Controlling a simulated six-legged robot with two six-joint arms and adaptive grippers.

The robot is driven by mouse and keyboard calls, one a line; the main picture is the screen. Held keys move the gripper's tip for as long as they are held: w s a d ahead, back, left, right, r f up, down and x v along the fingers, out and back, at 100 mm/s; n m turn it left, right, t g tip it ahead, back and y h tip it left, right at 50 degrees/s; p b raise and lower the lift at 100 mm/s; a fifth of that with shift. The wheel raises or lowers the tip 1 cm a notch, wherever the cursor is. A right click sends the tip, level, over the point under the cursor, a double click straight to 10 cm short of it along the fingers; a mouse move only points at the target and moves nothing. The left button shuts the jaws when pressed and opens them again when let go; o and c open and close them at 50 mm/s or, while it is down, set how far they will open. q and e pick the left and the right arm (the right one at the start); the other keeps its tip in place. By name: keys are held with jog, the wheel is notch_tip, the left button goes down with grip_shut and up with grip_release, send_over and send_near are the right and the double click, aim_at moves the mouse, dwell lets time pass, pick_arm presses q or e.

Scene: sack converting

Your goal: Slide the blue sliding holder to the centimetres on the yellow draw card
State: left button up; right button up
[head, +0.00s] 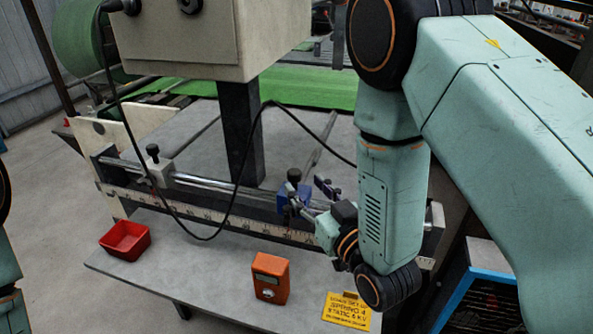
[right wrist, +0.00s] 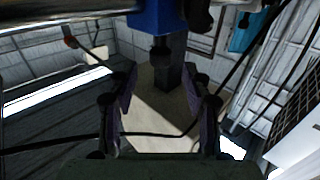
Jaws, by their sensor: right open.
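The blue sliding holder (head: 289,200) sits on a metal rail above a ruler strip (head: 215,216), with a black knob on top. My right gripper (head: 308,197) is just to the right of the holder, its fingers apart. In the right wrist view the blue holder (right wrist: 157,18) is at the top, beyond the open fingers (right wrist: 164,100), with nothing between them. The yellow draw card (head: 347,311) lies at the table's front right; its printed text is too small to read surely. My left gripper is not in view; only part of that arm shows at the left edge.
A white holder (head: 160,172) with a black knob is on the rail's left part. A red tray (head: 125,240) and an orange device (head: 270,277) are on the grey table (head: 205,268). A black cable hangs across the rail. A grey box on a dark post stands behind.

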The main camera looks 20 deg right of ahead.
aim_at(297, 179)
jog(key=w, duration=0.2)
jog(key=w+a, duration=0.1)
jog(key=w, duration=0.1)
jog(key=shift+w, duration=0.25)
jog(key=shift+w+p, duration=0.35)
jog(key=shift+w, duration=0.25)
jog(key=shift+a, duration=0.15)
jog(key=shift+c, duration=0.2)
jog(key=shift+c, duration=0.7)
grip_shut()
